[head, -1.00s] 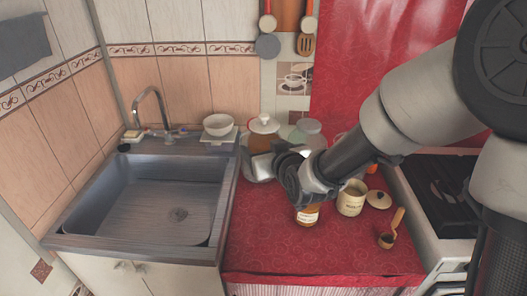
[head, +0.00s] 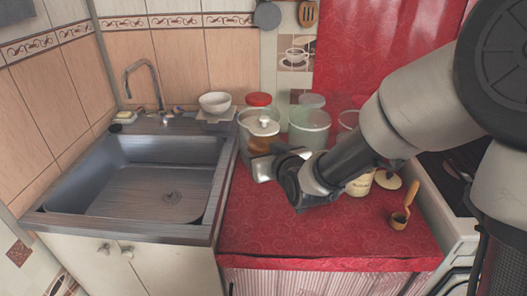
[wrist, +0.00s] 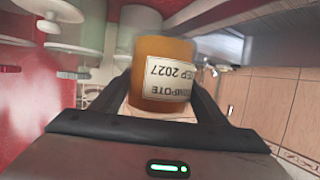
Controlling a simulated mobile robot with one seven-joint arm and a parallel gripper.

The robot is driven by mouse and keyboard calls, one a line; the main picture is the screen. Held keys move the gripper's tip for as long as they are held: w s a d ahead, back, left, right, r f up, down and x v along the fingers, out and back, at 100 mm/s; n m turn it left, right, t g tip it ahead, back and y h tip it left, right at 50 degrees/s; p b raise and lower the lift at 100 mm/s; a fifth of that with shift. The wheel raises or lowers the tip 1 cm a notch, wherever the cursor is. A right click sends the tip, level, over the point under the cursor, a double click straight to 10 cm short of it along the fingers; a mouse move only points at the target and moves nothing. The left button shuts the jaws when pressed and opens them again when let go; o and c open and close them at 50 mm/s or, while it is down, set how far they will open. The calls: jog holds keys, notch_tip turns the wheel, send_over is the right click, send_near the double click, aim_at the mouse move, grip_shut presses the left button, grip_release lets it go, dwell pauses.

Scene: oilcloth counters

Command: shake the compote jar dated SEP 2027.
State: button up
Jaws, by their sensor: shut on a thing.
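The amber compote jar (wrist: 163,75) is in the wrist view, between the two fingers of my gripper (wrist: 160,102), which is shut on it. Its white label (wrist: 168,82) appears upside down in the picture and reads COMPOTE and SEP 2027, its edge letters partly cut off. The wrist picture itself looks turned over, with the tile border below the peach tiles.
Large lidded canisters (head: 308,128) stand at the back of the red counter (head: 290,238). The counter's front is clear.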

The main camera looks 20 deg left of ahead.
aim_at(263, 117)
jog(key=shift+r, duration=0.25)
notch_tip(263, 117, up, 11)
jog(key=p, duration=0.7)
notch_tip(263, 117, down, 11)
jog(key=b, duration=1.1)
jog(key=shift+f+b, duration=0.2)
jog(key=shift+b, duration=0.1)
jog(key=shift+r, duration=0.2)
notch_tip(263, 117, up, 11)
jog(key=p, duration=0.8)
